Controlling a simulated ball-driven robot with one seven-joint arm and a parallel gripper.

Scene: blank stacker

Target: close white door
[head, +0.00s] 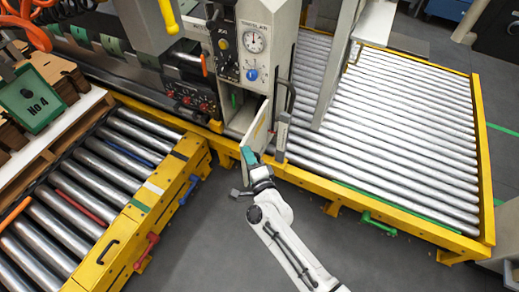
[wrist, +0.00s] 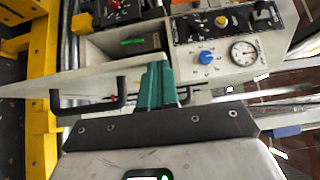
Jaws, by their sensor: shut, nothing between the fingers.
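The white door (head: 257,127) stands open, swung out from the grey-white machine cabinet (head: 235,118). In the wrist view the door (wrist: 100,76) shows as a pale panel crossing the left half, beside an open compartment with a green item (wrist: 133,41) inside. A black handle (wrist: 88,109) shows in front of the panel. My gripper (head: 247,155) is at the door's lower, near end. Its teal fingers (wrist: 157,84) are together with nothing between them, and they overlap the door's edge in the picture. I cannot tell whether they touch it.
A pressure gauge (head: 254,42) and a blue knob (head: 251,74) sit on the cabinet above the door. A yellow-framed roller conveyor (head: 400,130) lies to the right, another (head: 110,165) to the left. Grey floor (head: 205,225) is clear between them.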

